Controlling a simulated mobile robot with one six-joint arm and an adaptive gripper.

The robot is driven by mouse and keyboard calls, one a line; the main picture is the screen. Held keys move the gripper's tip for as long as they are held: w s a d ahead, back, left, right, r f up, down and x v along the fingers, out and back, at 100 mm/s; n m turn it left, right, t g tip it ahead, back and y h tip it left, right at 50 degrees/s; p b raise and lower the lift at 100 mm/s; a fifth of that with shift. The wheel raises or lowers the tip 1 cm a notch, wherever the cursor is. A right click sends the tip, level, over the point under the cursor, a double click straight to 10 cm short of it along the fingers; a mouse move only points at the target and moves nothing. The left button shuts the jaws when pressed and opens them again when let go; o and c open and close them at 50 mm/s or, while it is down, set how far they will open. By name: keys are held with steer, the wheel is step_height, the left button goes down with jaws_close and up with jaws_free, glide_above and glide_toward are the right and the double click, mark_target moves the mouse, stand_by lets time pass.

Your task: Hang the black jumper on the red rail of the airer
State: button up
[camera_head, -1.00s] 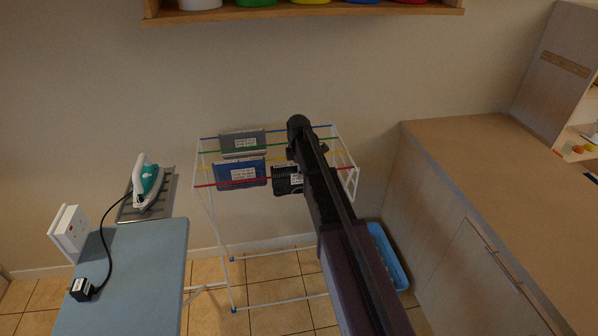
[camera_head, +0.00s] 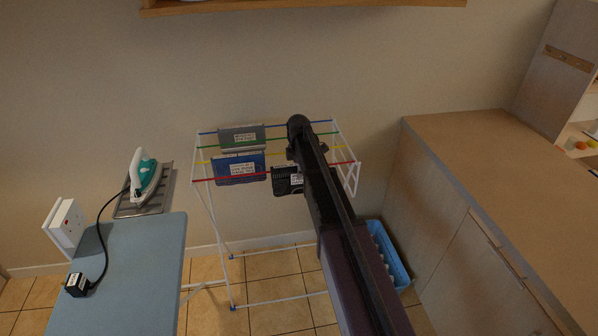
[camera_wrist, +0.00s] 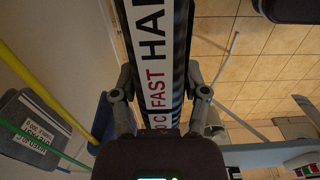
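The black jumper (camera_head: 287,182), a dark folded piece with a white label, is at the front of the airer, overlapping the line of the red rail (camera_head: 330,167). I cannot tell whether it rests on the rail. My arm hides its right part. In the wrist view the jumper's label (camera_wrist: 157,70) runs up between the two fingers of my gripper (camera_wrist: 162,92), which is shut on it. My gripper is mostly hidden behind my arm in the head view. The white airer also carries blue, green and yellow rails.
A blue garment (camera_head: 239,168) hangs left of the jumper, and a grey one (camera_head: 242,138) behind it. An ironing board (camera_head: 125,265) with an iron (camera_head: 146,176) stands left. A wooden counter (camera_head: 500,170) and blue crate (camera_head: 391,258) are right.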

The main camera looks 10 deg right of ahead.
steer(key=o, duration=0.4)
steer(key=shift+r, duration=0.15)
